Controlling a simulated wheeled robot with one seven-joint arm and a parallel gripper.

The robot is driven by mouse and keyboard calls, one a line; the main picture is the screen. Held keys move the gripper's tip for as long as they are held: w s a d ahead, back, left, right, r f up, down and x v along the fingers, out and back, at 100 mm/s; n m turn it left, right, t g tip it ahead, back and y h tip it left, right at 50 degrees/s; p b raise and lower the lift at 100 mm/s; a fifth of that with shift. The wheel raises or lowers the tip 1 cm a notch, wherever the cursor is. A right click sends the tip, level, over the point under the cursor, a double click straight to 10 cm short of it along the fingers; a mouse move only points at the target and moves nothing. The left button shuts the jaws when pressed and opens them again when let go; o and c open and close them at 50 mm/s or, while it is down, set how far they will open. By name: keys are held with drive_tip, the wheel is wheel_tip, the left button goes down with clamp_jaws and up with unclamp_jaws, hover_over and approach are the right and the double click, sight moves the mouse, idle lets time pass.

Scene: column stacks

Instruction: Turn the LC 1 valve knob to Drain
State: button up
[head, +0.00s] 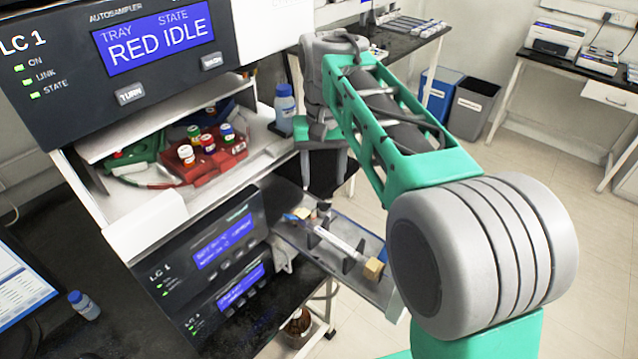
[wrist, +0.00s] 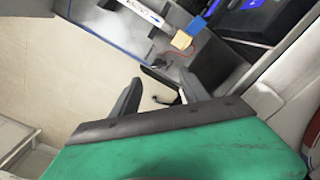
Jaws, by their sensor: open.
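The LC 1 stack stands at the left of the head view, with its lower LC 1 module (head: 205,258) below the shelf. My gripper (head: 323,184) is open and empty, fingers pointing down, above and beyond an open drawer (head: 374,290). In the wrist view my gripper (wrist: 159,88) shows its two fingers apart with nothing held between them. The drawer holds a pale column (head: 340,240) and a yellow block (head: 374,269).
The autosampler (head: 140,60) reads RED IDLE. Below it sit a red vial tray (head: 222,158) and a green tray (head: 135,160). A blue-capped bottle (head: 285,108) stands close left of my gripper.

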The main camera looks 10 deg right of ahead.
sight(324, 202)
wheel_tip(324, 202, down, 7)
drive_tip(key=shift+s+d+r, duration=0.1)
clamp_jaws()
idle(0.6)
